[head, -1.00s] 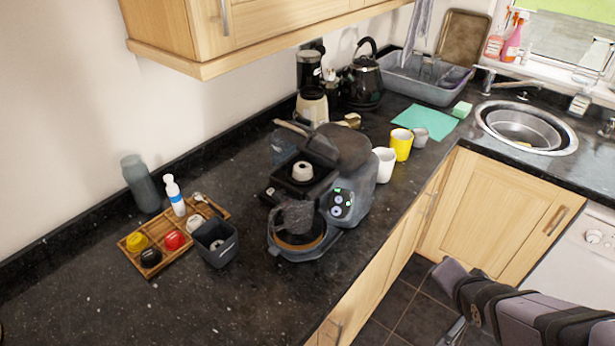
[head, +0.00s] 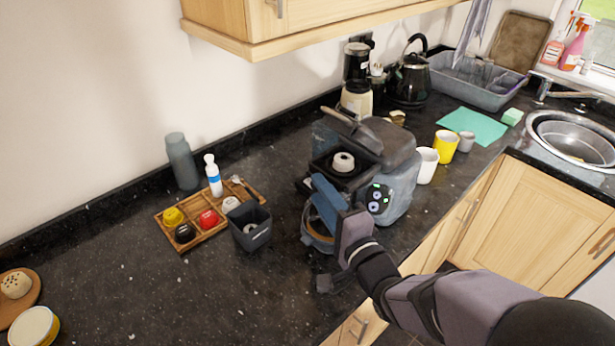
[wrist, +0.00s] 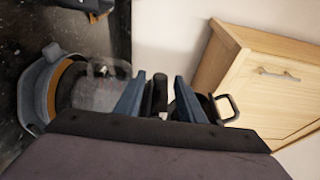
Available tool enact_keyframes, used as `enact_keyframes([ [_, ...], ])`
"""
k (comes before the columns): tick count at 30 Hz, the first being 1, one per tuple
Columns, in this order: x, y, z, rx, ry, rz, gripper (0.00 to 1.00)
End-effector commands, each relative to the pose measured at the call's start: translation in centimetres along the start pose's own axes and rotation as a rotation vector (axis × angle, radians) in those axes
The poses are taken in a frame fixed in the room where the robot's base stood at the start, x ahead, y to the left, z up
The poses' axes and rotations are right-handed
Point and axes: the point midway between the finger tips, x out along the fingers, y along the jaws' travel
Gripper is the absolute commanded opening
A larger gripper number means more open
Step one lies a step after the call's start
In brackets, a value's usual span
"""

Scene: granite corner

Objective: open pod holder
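The grey-black coffee machine (head: 398,180) stands on the dark counter, with lit round buttons on its front. Its dark square pod holder (head: 322,164) is near the top, with a white round piece (head: 343,162) on it. My gripper (head: 328,198) is at the machine's front, just below the holder. In the wrist view my gripper (wrist: 156,98) has its two blue fingers apart, with a narrow dark part between or behind them; contact cannot be told. A black loop handle (wrist: 232,108) shows to their right. My fingers partly hide the machine's front.
A grey bin (head: 250,235) and a wooden tray (head: 190,240) with several coloured pods stand left of the machine. A white mug (head: 426,165) and yellow mug (head: 446,145) stand right of it. An upper cabinet (head: 320,15) overhangs the back.

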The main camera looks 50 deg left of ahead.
Motion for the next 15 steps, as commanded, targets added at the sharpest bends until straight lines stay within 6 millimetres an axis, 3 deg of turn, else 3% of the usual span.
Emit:
enact_keyframes([
  [5,0.8,-0.1,0.0,0.0,-0.001,0.002,0.36],
  [15,4.7,-0.2,0.0,0.0,0.0,0.003,0.36],
])
